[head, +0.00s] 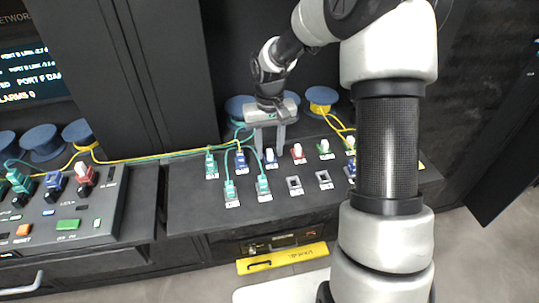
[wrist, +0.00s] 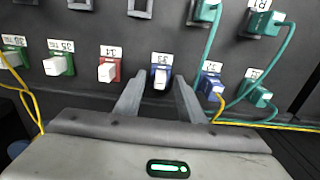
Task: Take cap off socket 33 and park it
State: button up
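Socket 33 is a blue socket with a white cap (wrist: 160,78) on it, under a "33" label in the wrist view. In the head view its cap (head: 270,156) shows just below my gripper. My gripper (wrist: 158,86) is open and empty. One finger stands on each side of the capped socket, with a visible gap on both sides. In the head view my gripper (head: 269,146) points down at the panel (head: 215,215). I cannot tell how deep the fingertips reach beside the cap.
Red socket 34 (wrist: 109,70) with a white cap is left of 33 in the wrist view; blue socket 32 (wrist: 210,85) with a cable is right. Two empty square holders (head: 294,185) (head: 325,180) are in the front row. Teal and yellow cables run left of my gripper.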

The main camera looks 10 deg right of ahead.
aim_at(270, 151)
jog(key=shift+c, duration=0.4)
dwell(0.3)
grip_shut()
jog(key=shift+r, duration=0.1)
jog(key=shift+r+p, duration=2.25)
jog(key=shift+r, duration=0.7)
